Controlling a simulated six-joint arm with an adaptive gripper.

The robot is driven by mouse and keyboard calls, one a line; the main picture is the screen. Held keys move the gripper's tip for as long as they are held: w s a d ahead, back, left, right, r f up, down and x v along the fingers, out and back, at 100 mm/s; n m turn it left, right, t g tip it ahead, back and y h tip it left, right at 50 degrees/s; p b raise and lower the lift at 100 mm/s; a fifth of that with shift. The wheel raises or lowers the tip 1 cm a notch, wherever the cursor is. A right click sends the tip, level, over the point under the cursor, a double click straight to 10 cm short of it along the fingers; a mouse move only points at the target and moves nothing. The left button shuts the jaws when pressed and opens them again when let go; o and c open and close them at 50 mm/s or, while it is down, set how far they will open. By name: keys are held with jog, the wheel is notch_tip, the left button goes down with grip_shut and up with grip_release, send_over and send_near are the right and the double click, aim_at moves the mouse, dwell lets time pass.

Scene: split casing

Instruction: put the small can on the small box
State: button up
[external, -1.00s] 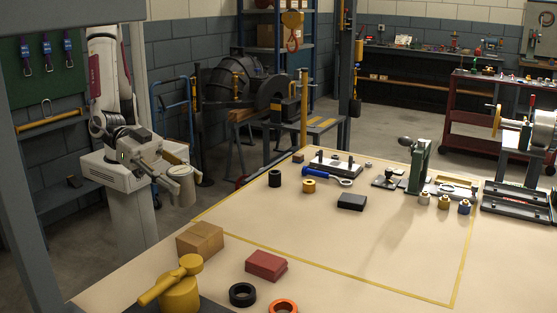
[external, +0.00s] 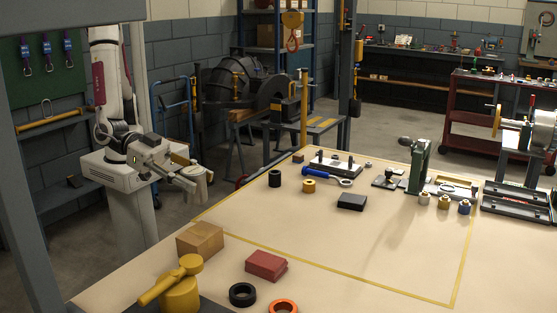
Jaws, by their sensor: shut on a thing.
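My gripper (external: 197,179) is at the left, in the air beyond the table's left edge. Its jaws are shut on a pale grey-beige can (external: 203,183), which is small in the picture and partly covered by the fingers. A cardboard box (external: 200,240) sits on the table's near left, in front of and below the gripper. The can is well apart from this box. A smaller brown block (external: 298,158) lies at the table's far edge. I cannot tell for sure which of the two the task calls the small box.
A red block (external: 266,265), a black ring (external: 242,294), an orange ring (external: 283,307) and a yellow part (external: 180,290) stand near the cardboard box. A black box (external: 351,201) and several tools lie farther back. The middle of the table (external: 330,250) is clear.

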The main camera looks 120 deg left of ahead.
aim_at(196, 196)
jog(key=shift+f, duration=2.25)
jog(key=shift+f, duration=2.1)
jog(key=shift+f, duration=0.15)
jog(key=o, duration=1.3)
jog(key=shift+s+r, duration=0.1)
jog(key=shift+r, duration=0.1)
jog(key=shift+v, duration=5.9)
